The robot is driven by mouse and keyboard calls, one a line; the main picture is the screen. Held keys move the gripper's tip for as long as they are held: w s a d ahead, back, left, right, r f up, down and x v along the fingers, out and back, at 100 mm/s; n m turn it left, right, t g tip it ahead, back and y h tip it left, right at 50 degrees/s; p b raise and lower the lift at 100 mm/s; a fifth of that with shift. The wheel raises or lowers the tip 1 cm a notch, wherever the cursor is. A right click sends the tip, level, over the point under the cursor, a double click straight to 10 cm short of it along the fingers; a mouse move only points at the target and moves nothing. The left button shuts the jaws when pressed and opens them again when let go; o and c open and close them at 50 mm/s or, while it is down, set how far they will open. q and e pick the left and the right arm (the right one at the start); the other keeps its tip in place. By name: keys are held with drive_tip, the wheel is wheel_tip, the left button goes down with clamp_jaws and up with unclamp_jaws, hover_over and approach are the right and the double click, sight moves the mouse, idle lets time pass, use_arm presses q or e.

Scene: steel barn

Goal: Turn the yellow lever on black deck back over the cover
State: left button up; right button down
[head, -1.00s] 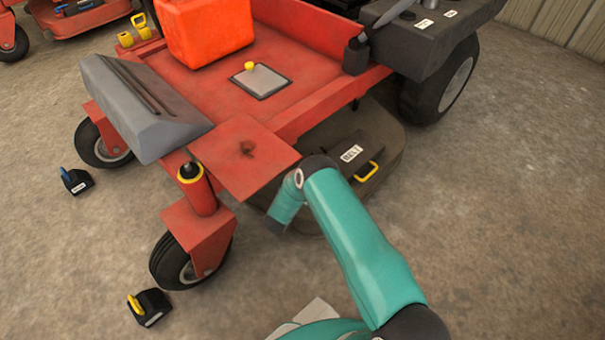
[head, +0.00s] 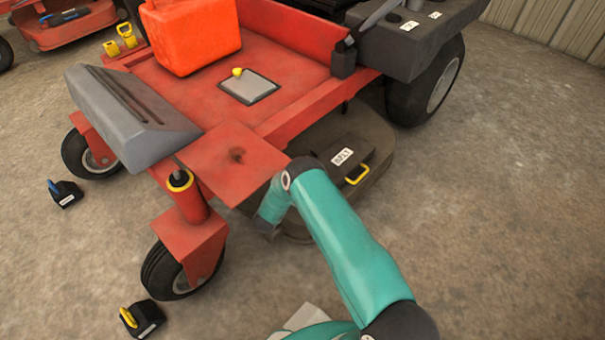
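The yellow lever (head: 358,175) is a small bent handle at the right edge of the black cover marked BELT (head: 335,155). It lies out on the right side, pointing away from the cover over the dark deck (head: 383,160). The deck juts out from under the red mower. One teal arm of mine rises from the bottom right and bends at a dark joint left of the cover, with its lower link just left of the deck's near edge. Neither gripper shows in the head view.
The red mower (head: 215,105) fills the upper left, with a front caster wheel (head: 165,275) near my arm. A black block with a yellow handle (head: 143,320) and one with a blue handle (head: 66,194) lie on the floor. The right-hand floor is clear.

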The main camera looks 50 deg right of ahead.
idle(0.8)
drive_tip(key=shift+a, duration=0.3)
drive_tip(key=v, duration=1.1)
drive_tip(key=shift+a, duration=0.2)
